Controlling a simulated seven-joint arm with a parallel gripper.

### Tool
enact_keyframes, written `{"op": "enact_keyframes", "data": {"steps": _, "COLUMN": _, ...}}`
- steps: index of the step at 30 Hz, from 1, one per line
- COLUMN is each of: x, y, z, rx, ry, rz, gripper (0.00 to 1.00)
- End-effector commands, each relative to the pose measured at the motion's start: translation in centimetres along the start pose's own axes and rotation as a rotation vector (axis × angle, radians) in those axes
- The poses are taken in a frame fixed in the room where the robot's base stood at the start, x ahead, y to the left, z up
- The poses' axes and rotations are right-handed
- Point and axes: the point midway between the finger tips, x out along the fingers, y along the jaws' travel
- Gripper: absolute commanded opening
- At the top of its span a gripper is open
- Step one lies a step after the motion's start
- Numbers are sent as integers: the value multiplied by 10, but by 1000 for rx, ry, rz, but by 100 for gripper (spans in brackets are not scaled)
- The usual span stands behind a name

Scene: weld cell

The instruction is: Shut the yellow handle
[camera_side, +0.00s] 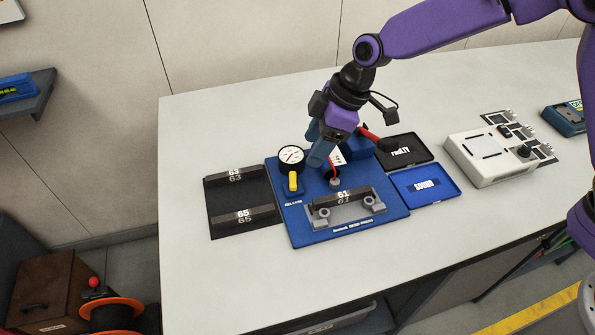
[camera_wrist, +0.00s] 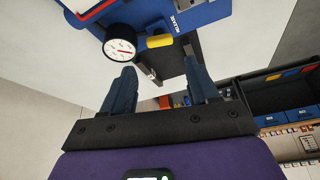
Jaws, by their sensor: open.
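The yellow handle (camera_side: 293,182) is a short bar on a small blue block labelled RELEASE, just below a round gauge on the blue press base (camera_side: 300,228). In the side view it stands roughly upright. It also shows in the wrist view (camera_wrist: 160,41), beyond and between my fingertips. My gripper (camera_side: 317,150) is over the back of the press, to the right of the gauge and above the handle. Its two blue fingers are apart with nothing between them, and they do not appear to touch the handle. The wrist view shows both fingers (camera_wrist: 158,66) spread.
The gauge (camera_side: 291,158) stands close to my fingers. A part marked 61 (camera_side: 345,196) lies on the press front. Trays marked FAULTY (camera_side: 425,153) and SOUND (camera_side: 448,192) are right; a dark rack (camera_side: 215,215) is left.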

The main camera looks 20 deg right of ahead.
Motion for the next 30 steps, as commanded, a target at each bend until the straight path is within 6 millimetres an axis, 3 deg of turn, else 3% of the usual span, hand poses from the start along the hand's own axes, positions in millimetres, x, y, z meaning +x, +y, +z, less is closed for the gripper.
{"op": "enact_keyframes", "data": {"steps": 9, "x": 60, "y": 0, "z": 1, "rx": 0, "ry": -3, "rz": -2, "gripper": 60}}
{"op": "enact_keyframes", "data": {"steps": 15, "x": 84, "y": 0, "z": 0, "rx": -1, "ry": -1, "rz": -1, "gripper": 60}}
{"op": "enact_keyframes", "data": {"steps": 29, "x": 95, "y": 0, "z": 0, "rx": 0, "ry": 1, "rz": 1, "gripper": 60}}
{"op": "enact_keyframes", "data": {"steps": 30, "x": 95, "y": 0, "z": 0, "rx": 0, "ry": 1, "rz": 1, "gripper": 53}}
